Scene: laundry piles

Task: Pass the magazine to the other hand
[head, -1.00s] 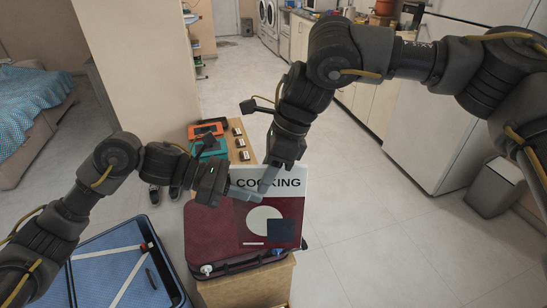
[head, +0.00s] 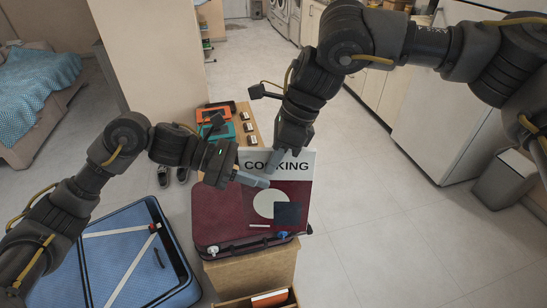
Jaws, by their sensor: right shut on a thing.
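The magazine (head: 292,192) has a white top band reading "COOKING" and a dark red cover with a pale disc and a dark square. It is upright, facing me, in front of the dark red case. My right gripper (head: 274,163) comes down from above and is shut on its upper part, covering some title letters. My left gripper (head: 262,182) reaches in from the left at the magazine's upper left side. One pale finger shows in front of the cover; the other is hidden, so its opening cannot be told.
The dark red case (head: 222,217) lies on a wooden cabinet (head: 250,272) with an open drawer holding an orange-red item (head: 270,298). A blue open suitcase (head: 130,255) is at lower left. A small bin (head: 505,178) stands right.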

